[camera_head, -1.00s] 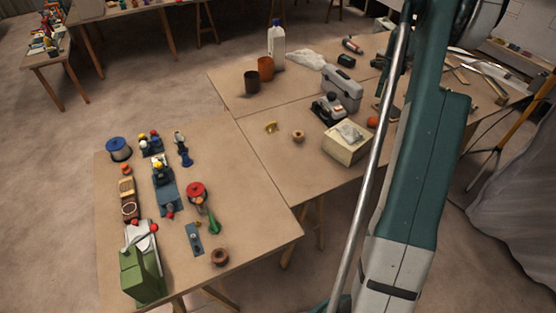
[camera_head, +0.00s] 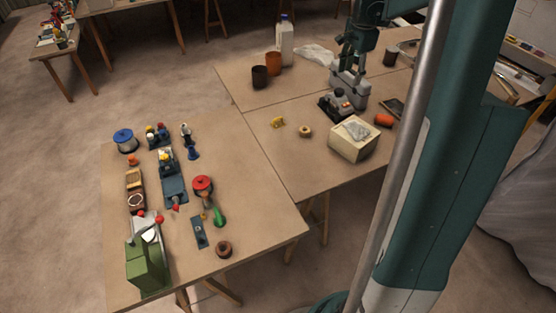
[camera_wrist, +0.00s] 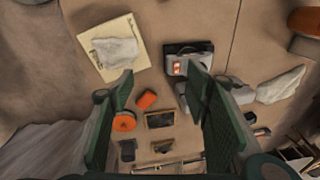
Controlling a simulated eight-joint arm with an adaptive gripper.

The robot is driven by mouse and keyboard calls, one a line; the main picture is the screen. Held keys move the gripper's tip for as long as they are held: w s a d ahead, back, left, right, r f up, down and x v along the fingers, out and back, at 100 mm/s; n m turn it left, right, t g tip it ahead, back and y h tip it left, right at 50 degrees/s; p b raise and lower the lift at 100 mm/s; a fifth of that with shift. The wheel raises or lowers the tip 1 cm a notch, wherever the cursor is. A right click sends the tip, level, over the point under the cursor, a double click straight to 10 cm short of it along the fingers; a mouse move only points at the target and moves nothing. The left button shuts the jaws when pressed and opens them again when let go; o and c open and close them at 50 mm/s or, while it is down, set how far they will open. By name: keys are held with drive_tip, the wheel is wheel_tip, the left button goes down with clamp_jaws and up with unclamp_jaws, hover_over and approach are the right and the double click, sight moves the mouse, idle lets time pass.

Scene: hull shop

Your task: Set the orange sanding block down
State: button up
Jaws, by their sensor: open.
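The orange sanding block (camera_wrist: 147,98) lies in the wrist view between and beyond my fingers, apparently resting on the table, next to a round orange disc (camera_wrist: 124,120). In the head view an orange patch (camera_head: 384,120) shows just behind the cream box; I cannot separate block and disc there. My gripper (camera_wrist: 160,86) is open, with one finger on each side and nothing visible held. In the head view my gripper (camera_head: 358,62) is over the far table (camera_head: 290,112), and its fingertips are hard to make out.
The cream box (camera_head: 350,150) with a pale cloth stands on the near side of the orange patch. A dark and grey tool (camera_head: 338,103) is left of it. A white bottle (camera_head: 286,42) and dark cup (camera_head: 260,77) stand further back. Bare table lies around the yellow piece (camera_head: 277,122).

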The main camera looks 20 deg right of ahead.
drive_tip(key=s+a+r+n+t, duration=0.1)
drive_tip(key=s+a+r+n, duration=0.25)
drive_tip(key=a, duration=0.55)
drive_tip(key=s+a+r+n+t, duration=0.15)
drive_tip(key=s+a, duration=0.25)
drive_tip(key=a, duration=0.5)
drive_tip(key=s+a+r+n, duration=0.3)
drive_tip(key=a+n, duration=0.1)
drive_tip(key=a, duration=0.4)
drive_tip(key=s+a+f+n+t, duration=0.1)
drive_tip(key=s+a+f+n, duration=0.1)
drive_tip(key=s+a, duration=0.4)
drive_tip(key=s+a+f+n+t, duration=0.1)
drive_tip(key=s+a+f+n, duration=0.1)
drive_tip(key=s+a+n, duration=0.2)
drive_tip(key=s+a+f+n+t+y, duration=0.1)
drive_tip(key=s+a+f+n, duration=0.1)
drive_tip(key=s+a, duration=0.7)
drive_tip(key=shift+s+a+n, duration=0.25)
drive_tip(key=shift+s+n, duration=0.2)
drive_tip(key=shift+n, duration=0.45)
